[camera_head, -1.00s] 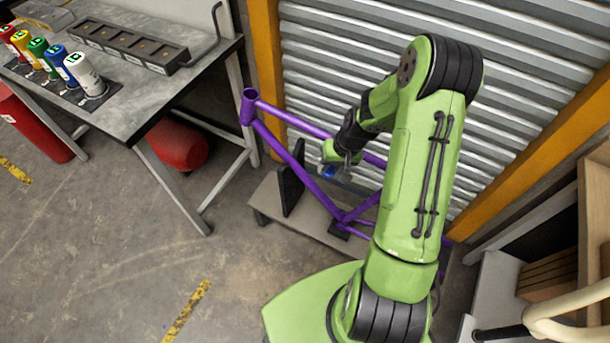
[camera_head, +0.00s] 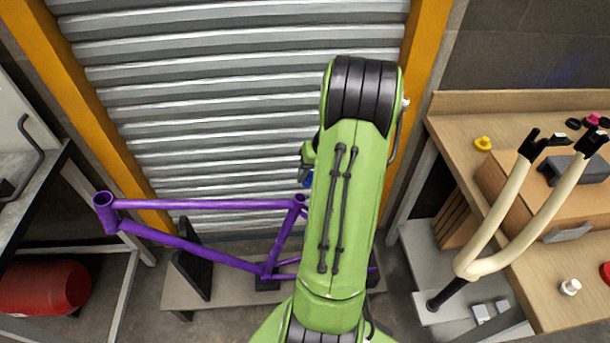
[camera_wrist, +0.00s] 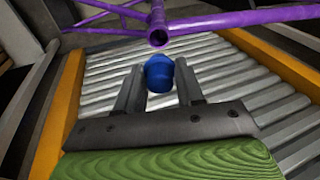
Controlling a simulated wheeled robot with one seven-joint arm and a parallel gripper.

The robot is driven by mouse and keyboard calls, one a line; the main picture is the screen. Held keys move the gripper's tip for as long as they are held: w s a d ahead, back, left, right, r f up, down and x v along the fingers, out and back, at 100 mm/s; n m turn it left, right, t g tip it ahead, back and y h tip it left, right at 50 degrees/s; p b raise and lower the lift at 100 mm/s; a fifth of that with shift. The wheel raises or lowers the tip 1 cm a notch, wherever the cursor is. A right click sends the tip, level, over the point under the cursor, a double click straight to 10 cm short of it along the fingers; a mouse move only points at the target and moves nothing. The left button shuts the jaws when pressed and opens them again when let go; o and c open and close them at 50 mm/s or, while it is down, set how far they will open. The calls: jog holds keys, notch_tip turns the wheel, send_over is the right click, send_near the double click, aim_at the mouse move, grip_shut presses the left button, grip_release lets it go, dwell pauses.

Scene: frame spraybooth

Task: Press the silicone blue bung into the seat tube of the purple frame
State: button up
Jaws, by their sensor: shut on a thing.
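The purple frame (camera_head: 200,205) stands on a low bench in the head view, with its seat tube (camera_head: 282,238) rising toward my arm. In the wrist view the open round end of the seat tube (camera_wrist: 158,38) faces the camera. My gripper (camera_wrist: 158,80) is shut on the blue bung (camera_wrist: 159,72). The bung sits between the fingers, just below the tube opening in the picture, and looks apart from it. In the head view a bit of the blue bung (camera_head: 307,179) shows beside my arm, near the seat tube's top. My arm hides most of the gripper there.
A ribbed metal shutter (camera_head: 230,110) with orange posts stands behind the frame. A wooden bench (camera_head: 455,115) with a cream fork (camera_head: 500,220) and small plugs is at right. A grey table (camera_head: 35,190) and a red cylinder (camera_head: 45,288) are at left.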

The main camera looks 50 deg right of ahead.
aim_at(306, 186)
jog(key=shift+s+a+b+x, duration=0.1)
jog(key=shift+b+x, duration=0.85)
jog(key=shift+x, duration=0.25)
jog(key=shift+s+a+b+x, duration=0.1)
jog(key=shift+a+b+x, duration=0.05)
jog(key=shift+b+x, duration=0.95)
jog(key=shift+b+x, duration=0.6)
jog(key=shift+x, duration=0.7)
jog(key=o, duration=1.1)
jog(key=shift+s+a, duration=0.1)
jog(key=shift+r, duration=0.15)
jog(key=p+v, duration=0.5)
jog(key=v, duration=1)
jog(key=shift+s+r, duration=0.2)
jog(key=shift+r, duration=0.05)
jog(key=shift+c, duration=0.3)
